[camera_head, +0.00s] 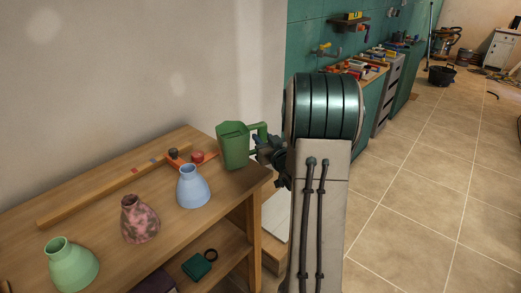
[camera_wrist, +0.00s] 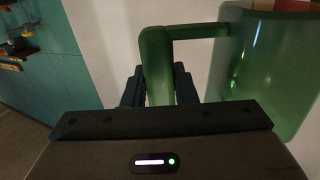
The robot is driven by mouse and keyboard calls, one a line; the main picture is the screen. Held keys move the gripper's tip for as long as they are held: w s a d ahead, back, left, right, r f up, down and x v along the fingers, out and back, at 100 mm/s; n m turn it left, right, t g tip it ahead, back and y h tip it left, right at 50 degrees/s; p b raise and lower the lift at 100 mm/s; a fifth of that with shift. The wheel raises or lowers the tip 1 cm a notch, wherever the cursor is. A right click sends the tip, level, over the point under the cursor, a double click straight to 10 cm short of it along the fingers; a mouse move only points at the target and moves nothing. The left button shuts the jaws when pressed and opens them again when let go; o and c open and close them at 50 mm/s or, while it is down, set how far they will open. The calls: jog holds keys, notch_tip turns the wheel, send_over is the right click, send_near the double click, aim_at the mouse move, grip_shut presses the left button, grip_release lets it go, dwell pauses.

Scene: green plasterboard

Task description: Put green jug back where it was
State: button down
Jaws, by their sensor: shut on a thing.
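The green jug (camera_head: 233,147) is upright at the right end of the wooden table, in the head view. Its handle points right, toward my arm. My gripper (camera_head: 270,148) is shut on that handle. In the wrist view the jug's body (camera_wrist: 262,75) fills the upper right, and its handle (camera_wrist: 157,68) stands between the two dark fingers of my gripper (camera_wrist: 158,88). I cannot tell whether the jug's base touches the tabletop or is slightly above it.
The wooden table (camera_head: 95,200) also holds a blue vase (camera_head: 193,190), a pink mottled vase (camera_head: 138,222) and a light green vase (camera_head: 72,268). A wooden bar (camera_head: 100,196) and a red-topped item (camera_head: 197,157) lie behind. A teal box (camera_head: 197,266) is on the lower shelf. Floor at right is open.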

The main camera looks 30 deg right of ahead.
jog(key=shift+f, duration=1.9)
jog(key=shift+f, duration=0.1)
jog(key=shift+f, duration=0.15)
jog(key=c, duration=1.2)
grip_release()
jog(key=shift+o, duration=0.2)
